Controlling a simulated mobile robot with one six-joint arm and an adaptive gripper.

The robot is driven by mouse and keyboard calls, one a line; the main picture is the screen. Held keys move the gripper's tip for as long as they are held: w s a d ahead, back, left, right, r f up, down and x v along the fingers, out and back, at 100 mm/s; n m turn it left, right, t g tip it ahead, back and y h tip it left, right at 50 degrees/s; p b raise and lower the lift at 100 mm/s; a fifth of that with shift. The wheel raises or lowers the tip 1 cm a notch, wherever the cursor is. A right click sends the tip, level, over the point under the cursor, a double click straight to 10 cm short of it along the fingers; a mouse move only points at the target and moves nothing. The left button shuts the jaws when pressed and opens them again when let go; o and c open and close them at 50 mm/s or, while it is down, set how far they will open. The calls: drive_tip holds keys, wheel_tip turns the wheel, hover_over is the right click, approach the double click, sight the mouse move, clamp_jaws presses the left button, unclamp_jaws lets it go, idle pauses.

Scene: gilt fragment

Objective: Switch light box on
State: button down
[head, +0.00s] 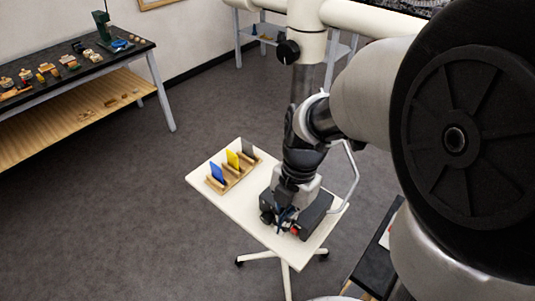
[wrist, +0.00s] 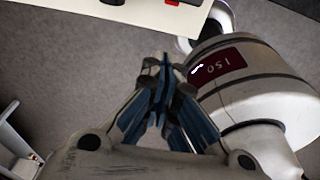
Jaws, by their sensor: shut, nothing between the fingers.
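A dark box with a small red part (head: 295,231), likely the light box (head: 316,212), sits near the front right of a small white table (head: 240,215). My gripper (head: 284,220) is beside its left end in the head view, fingers down; I cannot tell whether they touch it. In the wrist view my gripper (wrist: 163,65) shows blue-padded fingers closed together and empty, with grey floor behind them. The table edge (wrist: 140,15) crosses the top of that view, with a red part (wrist: 172,2) cut off by the frame. My wrist hides some of the box.
A wooden rack (head: 233,176) with blue, yellow and grey plates stands at the table's back left. A metal handle-like frame (head: 350,172) rises at the table's right. A workbench (head: 75,70) with small items is at the far left. Open floor lies between.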

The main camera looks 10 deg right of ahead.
sight(294, 231)
drive_tip(key=f+b, duration=0.1)
drive_tip(key=f, duration=0.2)
drive_tip(key=d+f+b, duration=0.1)
drive_tip(key=f, duration=0.2)
drive_tip(key=w+f+b, duration=0.1)
drive_tip(key=f+b, duration=0.1)
drive_tip(key=f, duration=0.1)
drive_tip(key=shift+d+f, duration=0.15)
drive_tip(key=shift+f, duration=0.05)
drive_tip(key=shift+w+d+r, duration=0.1)
drive_tip(key=shift+w+d, duration=0.05)
drive_tip(key=shift+d, duration=0.1)
drive_tip(key=shift+w+d+r, duration=0.2)
drive_tip(key=shift+w+d, duration=0.1)
drive_tip(key=shift+d, duration=0.1)
drive_tip(key=shift+r+p, duration=0.5)
drive_tip(key=shift+r, duration=0.3)
